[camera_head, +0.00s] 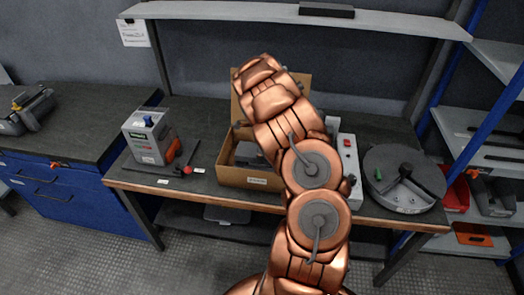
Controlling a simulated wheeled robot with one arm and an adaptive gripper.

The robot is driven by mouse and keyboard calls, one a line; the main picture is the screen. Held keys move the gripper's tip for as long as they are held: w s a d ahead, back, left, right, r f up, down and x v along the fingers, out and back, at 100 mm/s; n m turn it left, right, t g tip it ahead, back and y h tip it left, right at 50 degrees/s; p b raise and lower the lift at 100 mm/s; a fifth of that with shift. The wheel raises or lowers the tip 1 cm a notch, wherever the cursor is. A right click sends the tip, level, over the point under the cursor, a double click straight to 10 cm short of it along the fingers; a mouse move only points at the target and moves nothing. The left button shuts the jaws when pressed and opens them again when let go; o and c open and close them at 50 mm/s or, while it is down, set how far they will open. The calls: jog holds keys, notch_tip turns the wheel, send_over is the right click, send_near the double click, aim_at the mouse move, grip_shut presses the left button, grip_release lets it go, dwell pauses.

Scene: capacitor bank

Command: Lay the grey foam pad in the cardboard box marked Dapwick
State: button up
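An open cardboard box (249,179) stands on the workbench with a raised flap behind it. A small pale label on its front is too small to read. Something grey (247,153) shows inside the box, partly hidden by my copper arm. I cannot tell whether it is the foam pad. My arm rises across the middle of the view, its upper end over the box's back flap. My gripper is not visible; the arm's far end hides what lies behind and below it.
A grey device (150,134) with an orange part stands left of the box. A white box (348,170) and a round grey drum (404,187) stand to the right. A dark slab (326,10) lies on the overhead shelf (230,11). The workbench (203,117) is clear behind the grey device.

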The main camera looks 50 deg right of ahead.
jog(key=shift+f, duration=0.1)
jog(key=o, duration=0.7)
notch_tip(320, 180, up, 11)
jog(key=b, duration=0.4)
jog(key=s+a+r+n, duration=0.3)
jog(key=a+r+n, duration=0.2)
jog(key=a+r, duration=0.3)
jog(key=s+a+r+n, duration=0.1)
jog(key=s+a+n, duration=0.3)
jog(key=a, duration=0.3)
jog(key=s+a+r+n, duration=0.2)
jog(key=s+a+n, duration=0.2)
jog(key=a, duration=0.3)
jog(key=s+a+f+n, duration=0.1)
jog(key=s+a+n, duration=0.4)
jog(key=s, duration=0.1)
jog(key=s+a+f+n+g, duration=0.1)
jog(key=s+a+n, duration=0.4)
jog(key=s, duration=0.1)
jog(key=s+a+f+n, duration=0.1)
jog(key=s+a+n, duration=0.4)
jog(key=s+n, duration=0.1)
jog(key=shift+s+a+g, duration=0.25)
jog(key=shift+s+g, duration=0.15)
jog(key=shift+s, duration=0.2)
